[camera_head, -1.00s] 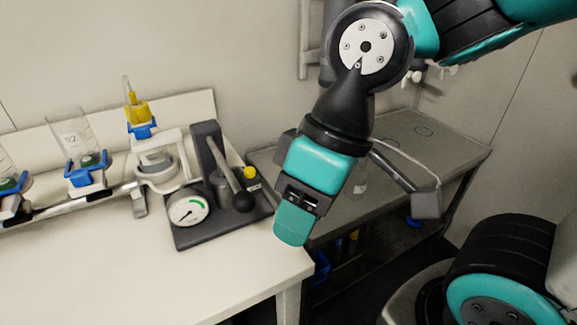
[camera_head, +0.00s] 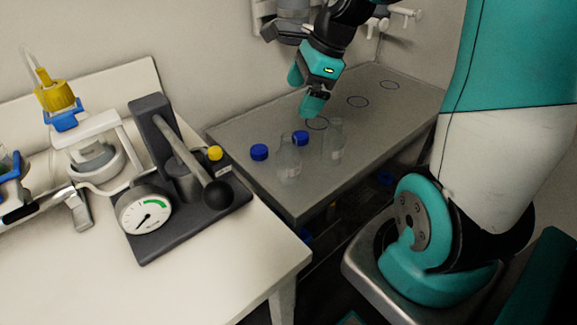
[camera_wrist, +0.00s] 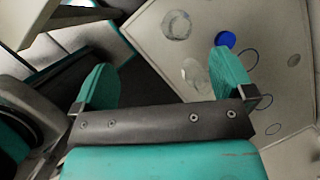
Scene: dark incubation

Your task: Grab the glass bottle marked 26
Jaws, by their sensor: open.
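Two clear glass bottles stand uncapped on the grey metal table (camera_head: 250,125) in the head view. The nearer bottle (camera_head: 289,164) is on the left and the other bottle (camera_head: 335,143) is to its right. No number can be read on either, so I cannot tell which is 26. In the wrist view, two clear round glass shapes show, one at the top (camera_wrist: 176,25) and one beside my right finger (camera_wrist: 197,76). My gripper (camera_head: 304,90) is open and empty, above and behind the bottles. Its teal fingers are spread wide in the wrist view (camera_wrist: 160,62).
Two blue caps lie on the table, one left (camera_head: 259,152) and one between the bottles (camera_head: 300,138). Dark rings (camera_head: 357,102) mark the clear back right. A white bench (camera_head: 215,265) with a gauge device (camera_head: 145,209) and lever stands at left.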

